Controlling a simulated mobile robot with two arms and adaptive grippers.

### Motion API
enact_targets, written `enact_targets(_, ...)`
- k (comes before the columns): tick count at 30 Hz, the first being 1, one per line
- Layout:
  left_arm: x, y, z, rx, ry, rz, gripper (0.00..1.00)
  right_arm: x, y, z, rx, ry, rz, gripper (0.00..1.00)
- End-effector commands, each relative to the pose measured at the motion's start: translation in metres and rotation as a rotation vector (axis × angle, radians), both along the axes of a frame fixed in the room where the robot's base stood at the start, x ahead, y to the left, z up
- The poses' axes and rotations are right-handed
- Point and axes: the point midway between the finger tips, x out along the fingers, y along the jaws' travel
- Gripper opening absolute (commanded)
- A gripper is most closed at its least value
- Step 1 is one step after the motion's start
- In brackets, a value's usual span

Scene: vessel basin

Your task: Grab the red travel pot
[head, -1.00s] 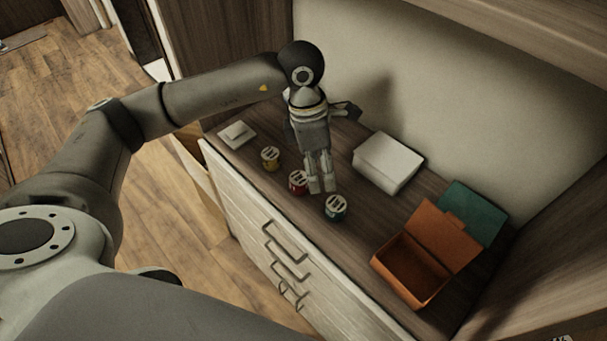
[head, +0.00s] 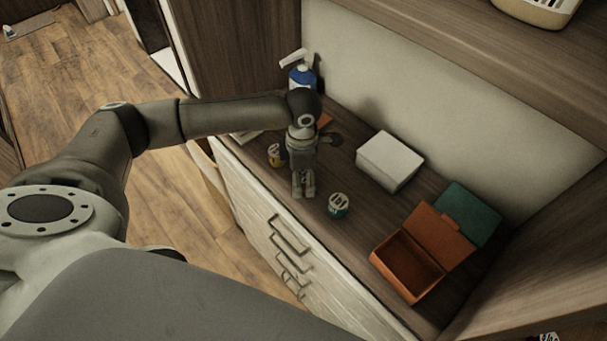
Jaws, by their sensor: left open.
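My left gripper (head: 303,189) points down over the front part of the cabinet top, its two fingers a little apart, so it is open. The red travel pot does not show now; the gripper covers the spot where it stood. I cannot tell whether the pot is between the fingers or behind them. A yellow pot (head: 275,156) stands just left of the gripper, partly covered by it. A green-teal pot (head: 338,206) with a pale lid stands upright to the right, apart from the gripper. My right gripper is not in view.
A white box (head: 389,161) stands near the wall. An open orange box (head: 408,268) and a teal box (head: 468,214) are at the right. A blue and white pump bottle (head: 301,75) stands behind my arm. A pale basket (head: 537,11) is at the top right.

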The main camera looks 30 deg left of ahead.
Motion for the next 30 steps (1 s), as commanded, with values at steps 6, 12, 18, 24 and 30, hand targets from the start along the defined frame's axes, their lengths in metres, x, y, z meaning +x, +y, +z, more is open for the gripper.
enact_targets(6, -0.0001, -0.0004, -0.0117, -0.001, -0.001, -0.001, 0.65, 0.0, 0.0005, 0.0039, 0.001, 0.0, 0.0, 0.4)
enact_targets(12, 0.0, -0.0005, -0.0115, -0.001, -0.001, -0.001, 0.58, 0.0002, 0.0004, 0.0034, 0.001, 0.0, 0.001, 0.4)
enact_targets(18, 0.0, -0.0004, -0.0112, -0.001, -0.001, -0.001, 0.32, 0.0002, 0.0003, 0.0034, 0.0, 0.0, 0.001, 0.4)
enact_targets(24, 0.0001, -0.0004, -0.0111, -0.001, -0.001, -0.001, 0.23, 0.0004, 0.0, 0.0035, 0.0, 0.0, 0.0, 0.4)
enact_targets(30, 0.0004, -0.0004, -0.0097, 0.0, -0.001, -0.001, 0.23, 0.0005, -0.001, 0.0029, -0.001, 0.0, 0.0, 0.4)
